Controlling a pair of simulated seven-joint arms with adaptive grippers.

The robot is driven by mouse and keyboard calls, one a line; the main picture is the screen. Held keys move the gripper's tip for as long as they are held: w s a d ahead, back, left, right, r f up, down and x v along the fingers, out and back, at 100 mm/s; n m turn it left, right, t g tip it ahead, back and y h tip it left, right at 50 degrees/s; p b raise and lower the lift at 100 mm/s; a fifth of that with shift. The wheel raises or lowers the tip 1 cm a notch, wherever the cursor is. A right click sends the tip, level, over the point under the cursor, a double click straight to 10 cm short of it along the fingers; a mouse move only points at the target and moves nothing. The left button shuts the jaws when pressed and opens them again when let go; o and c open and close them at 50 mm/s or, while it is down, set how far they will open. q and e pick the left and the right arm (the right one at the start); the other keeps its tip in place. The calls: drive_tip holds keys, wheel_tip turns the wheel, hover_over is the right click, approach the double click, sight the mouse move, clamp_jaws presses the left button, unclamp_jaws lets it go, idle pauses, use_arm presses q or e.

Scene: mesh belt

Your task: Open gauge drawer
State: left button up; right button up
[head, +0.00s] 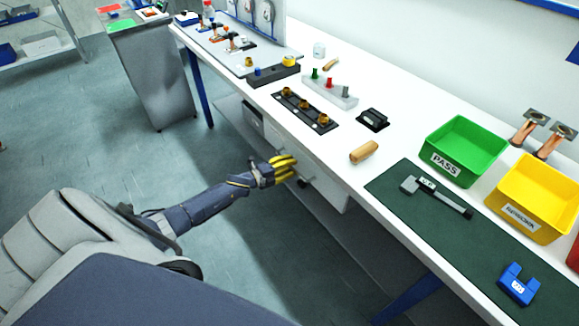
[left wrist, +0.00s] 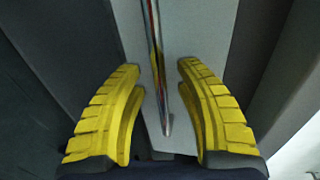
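My left gripper (head: 292,167) is at the drawer unit under the bench, its yellow fingers pointing at a pale drawer front (head: 326,186). In the left wrist view the left gripper (left wrist: 160,85) is open. A shiny metal handle bar (left wrist: 155,60) runs between the two fingers, with a visible gap on each side. The pale drawer front (left wrist: 205,35) is behind the bar. The drawer looks closed, though my gripper hides part of it in the head view. No label is readable on it. My right gripper is not in view.
The white bench top (head: 345,185) overhangs the drawers. On it are a green PASS bin (head: 466,150), a yellow bin (head: 540,200), a dark green mat (head: 400,212) and a wooden-handled piece (head: 364,152). Open floor (head: 235,270) lies in front of the drawers.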

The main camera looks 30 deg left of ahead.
use_arm(q)
clamp_jaws()
drive_tip(key=shift+s, duration=0.1)
idle(0.5)
